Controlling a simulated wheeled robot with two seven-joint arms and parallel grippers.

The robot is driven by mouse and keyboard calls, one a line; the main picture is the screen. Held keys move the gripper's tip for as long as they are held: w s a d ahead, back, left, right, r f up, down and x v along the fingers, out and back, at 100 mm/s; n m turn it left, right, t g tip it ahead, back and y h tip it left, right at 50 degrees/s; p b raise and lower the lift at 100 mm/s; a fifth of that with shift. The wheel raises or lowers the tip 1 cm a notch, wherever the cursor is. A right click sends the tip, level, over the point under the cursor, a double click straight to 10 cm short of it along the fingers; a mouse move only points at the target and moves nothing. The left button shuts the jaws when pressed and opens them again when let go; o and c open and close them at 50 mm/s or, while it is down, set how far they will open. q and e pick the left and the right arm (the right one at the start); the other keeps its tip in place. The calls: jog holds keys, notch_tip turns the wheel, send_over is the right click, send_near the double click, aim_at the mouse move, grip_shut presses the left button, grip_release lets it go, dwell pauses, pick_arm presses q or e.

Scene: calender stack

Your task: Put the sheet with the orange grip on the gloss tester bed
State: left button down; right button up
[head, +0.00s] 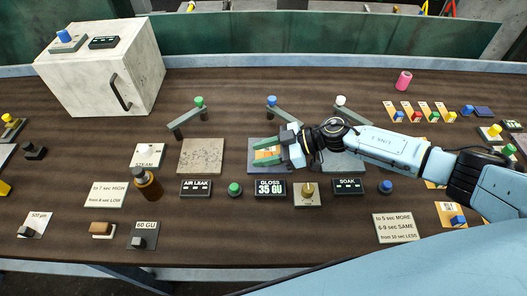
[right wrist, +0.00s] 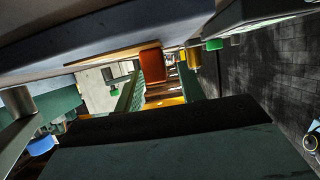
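The sheet with the orange grip (head: 266,154) shows as a small tan-orange patch over the grey-blue gloss tester bed (head: 256,168), behind the GLOSS 35 GU display. My right gripper (head: 270,151) is at the sheet, its fingers apart on either side of it. In the right wrist view the orange grip (right wrist: 151,65) shows beyond the dark near finger, with a gap between them. The gripper hides part of the sheet, so I cannot tell whether it lies flat on the bed. My left gripper is not in view.
Several sheets with coloured grips (head: 403,112) lie at the back right. A stone plate (head: 201,156) is left of the bed, and another plate (head: 343,161) is right, partly under my arm. Posts with coloured knobs (head: 271,101) stand behind. A brown bottle (head: 147,184) stands front left.

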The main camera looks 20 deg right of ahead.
jog(key=shift+r, duration=0.2)
jog(key=v, duration=1.2)
jog(key=shift+r, duration=0.3)
